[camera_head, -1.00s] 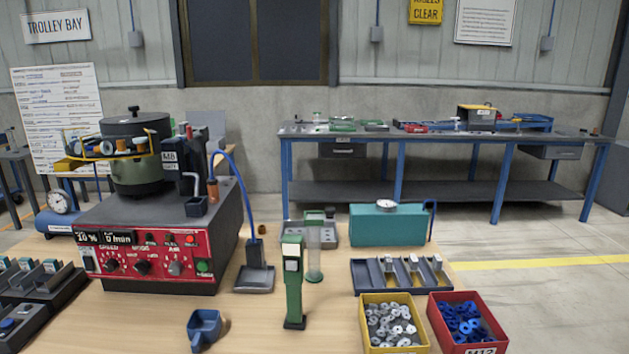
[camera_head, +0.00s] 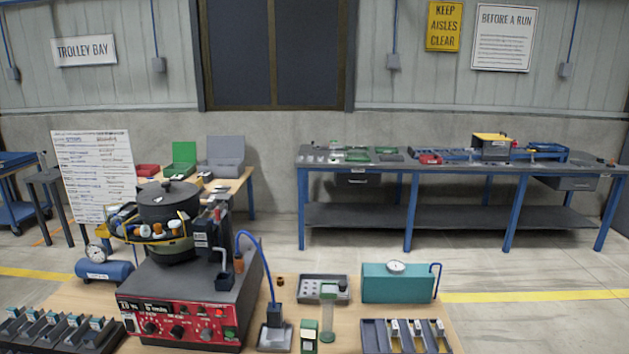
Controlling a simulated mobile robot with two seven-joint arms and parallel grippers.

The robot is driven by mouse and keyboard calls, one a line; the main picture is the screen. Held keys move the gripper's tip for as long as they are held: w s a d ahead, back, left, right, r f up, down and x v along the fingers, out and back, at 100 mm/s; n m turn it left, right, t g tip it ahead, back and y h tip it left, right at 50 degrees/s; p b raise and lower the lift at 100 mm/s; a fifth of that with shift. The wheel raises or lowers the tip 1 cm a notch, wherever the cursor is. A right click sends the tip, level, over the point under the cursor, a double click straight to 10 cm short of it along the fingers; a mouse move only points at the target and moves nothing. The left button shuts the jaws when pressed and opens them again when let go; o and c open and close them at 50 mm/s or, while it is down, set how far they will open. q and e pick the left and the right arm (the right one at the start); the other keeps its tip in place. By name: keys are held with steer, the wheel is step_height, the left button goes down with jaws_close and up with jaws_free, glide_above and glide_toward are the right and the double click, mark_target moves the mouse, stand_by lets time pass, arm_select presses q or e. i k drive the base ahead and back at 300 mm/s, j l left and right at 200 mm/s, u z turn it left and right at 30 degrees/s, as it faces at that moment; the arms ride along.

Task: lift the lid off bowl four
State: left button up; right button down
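A dark round bowl (camera_head: 172,244) stands on top of the grey and red control box at the left of the table. A dark flat lid (camera_head: 168,196) with a small knob on top covers it. A yellow-edged track with small coloured parts runs around the front of the bowl. I cannot read a number on the bowl, so I cannot tell whether it is bowl four. Neither of my grippers shows in this view.
The control box (camera_head: 185,328) has a red front with knobs. A blue hose (camera_head: 262,250) arcs to its right. A teal box (camera_head: 392,284), a slotted tray (camera_head: 405,340) and a green post (camera_head: 309,338) stand farther right. A long workbench (camera_head: 450,170) is behind.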

mark_target(167, 193)
steer(key=i+j+u, duration=0.15)
steer(key=j, duration=0.25)
steer(key=j+u, duration=0.1)
steer(key=j, duration=0.35)
steer(key=i+j+u, duration=0.15)
steer(key=j, duration=0.25)
steer(key=i+j+u, duration=0.15)
steer(key=j, duration=0.2)
steer(key=i+j+u, duration=0.1)
steer(key=j, duration=0.3)
steer(key=i+j+u, duration=0.15)
steer(key=i+j, duration=0.1)
steer(key=j, duration=0.1)
